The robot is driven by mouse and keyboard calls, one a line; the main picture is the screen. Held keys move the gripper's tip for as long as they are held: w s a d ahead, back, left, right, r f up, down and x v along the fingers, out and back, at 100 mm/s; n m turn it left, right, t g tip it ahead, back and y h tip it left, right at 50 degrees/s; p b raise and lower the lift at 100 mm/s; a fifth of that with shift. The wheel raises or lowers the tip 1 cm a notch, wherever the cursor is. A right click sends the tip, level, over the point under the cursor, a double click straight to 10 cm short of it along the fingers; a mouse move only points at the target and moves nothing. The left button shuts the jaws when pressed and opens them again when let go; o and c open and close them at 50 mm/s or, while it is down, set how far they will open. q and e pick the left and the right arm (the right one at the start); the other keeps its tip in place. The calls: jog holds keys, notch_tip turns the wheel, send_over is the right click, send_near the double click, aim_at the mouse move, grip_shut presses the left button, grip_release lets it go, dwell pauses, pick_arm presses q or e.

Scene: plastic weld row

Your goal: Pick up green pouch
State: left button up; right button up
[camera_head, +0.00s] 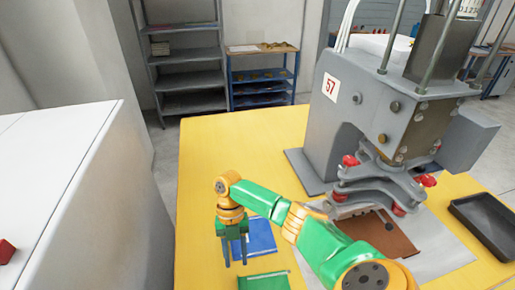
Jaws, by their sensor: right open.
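The green pouch (265,282) lies flat on the yellow table at the bottom edge of the view, and its near part is cut off by the frame. My right gripper (235,262) points down with its two fingers apart and nothing between them. It is just left of and behind the green pouch in the picture, beside the left edge of a blue pouch (262,238). I cannot tell exactly how high the fingertips are above the table. My left gripper is not in view.
A grey press (350,120) marked 57 stands on the table at the right, with a brown sheet (385,238) under it. A black tray (487,222) lies at the far right. The yellow table (230,145) is clear at the back left. A white cabinet (60,165) stands left.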

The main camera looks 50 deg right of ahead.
aim_at(238, 282)
jog(key=shift+d+f+b, duration=0.1)
jog(key=shift+f+b, duration=0.2)
jog(key=shift+f, duration=0.4)
jog(key=p+x, duration=0.1)
jog(key=x, duration=0.5)
jog(key=shift+s+p, duration=0.1)
jog(key=shift+p, duration=0.3)
jog(key=shift+s+a+f, duration=0.1)
jog(key=shift+a+f, duration=0.15)
jog(key=shift+f, duration=0.1)
grip_shut()
